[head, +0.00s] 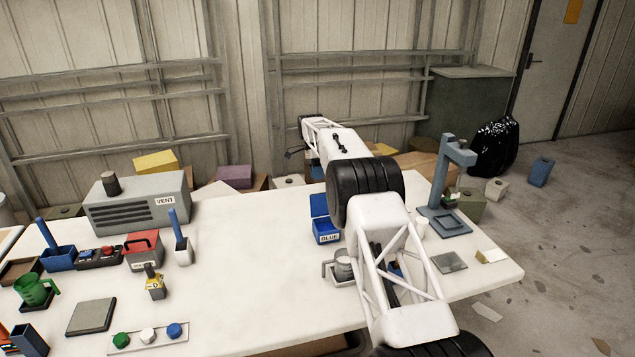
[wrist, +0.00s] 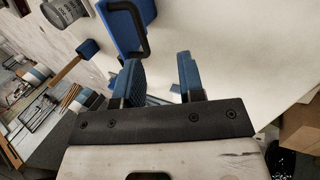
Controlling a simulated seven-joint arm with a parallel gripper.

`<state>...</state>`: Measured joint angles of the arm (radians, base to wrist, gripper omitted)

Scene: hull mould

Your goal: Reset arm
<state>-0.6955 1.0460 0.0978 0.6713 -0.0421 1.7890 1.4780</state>
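My gripper (wrist: 159,80) shows in the wrist view with two blue-padded fingers held apart. I see nothing held between the fingers. A pale table surface and a blue object with a black handle (wrist: 128,25) show beyond the fingertips. In the head view my white arm rises from the bottom right, bends at a thick black joint and reaches away over the table's far edge. My gripper is not clearly visible in that view, being mostly hidden by the arm.
The white table (head: 245,265) has clear room in its middle. A blue bin (head: 326,231) and a grey mug (head: 343,263) stand close beside my arm. A blue-grey stand (head: 450,180) rises to its right. A grey vent box (head: 135,205) stands at left.

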